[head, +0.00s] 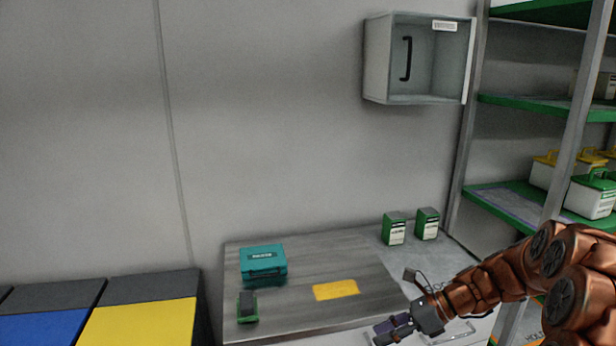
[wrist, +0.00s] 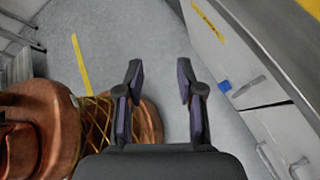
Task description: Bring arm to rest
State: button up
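My copper arm reaches in from the right in the head view. My gripper (head: 393,328) hangs low, by the front right edge of the steel worktable (head: 310,262). In the wrist view my gripper (wrist: 160,85) has its two dark fingers spread apart with nothing between them.
On the table are a teal box (head: 263,262), a small green and black item (head: 247,306) and a yellow patch (head: 336,289). Two green-white boxes (head: 395,229) stand behind. A cabinet (head: 418,58) hangs above. Green shelving (head: 540,108) is right. Drawer fronts (wrist: 235,55) are close beside my gripper.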

jog(key=s+a+r+n+g+h+p, duration=0.1)
jog(key=s+a+r+n+h+p, duration=0.2)
jog(key=s+r+n+p, duration=0.4)
jog(key=s+a+r+n+g+h+p, duration=0.2)
jog(key=s+r+n+p, duration=0.15)
jog(key=s+r, duration=0.6)
jog(key=s+d+r+n+h+p, duration=0.3)
jog(key=s+r+n+p, duration=0.2)
jog(key=s, duration=0.3)
jog(key=s+d+r+n+t+h+p, duration=0.1)
jog(key=s+d+r+n+h+p, duration=0.2)
jog(key=s+r+n+p, duration=0.3)
jog(key=shift+s+d+n, duration=0.15)
jog(key=shift+s+n, duration=0.3)
jog(key=shift+s, duration=0.65)
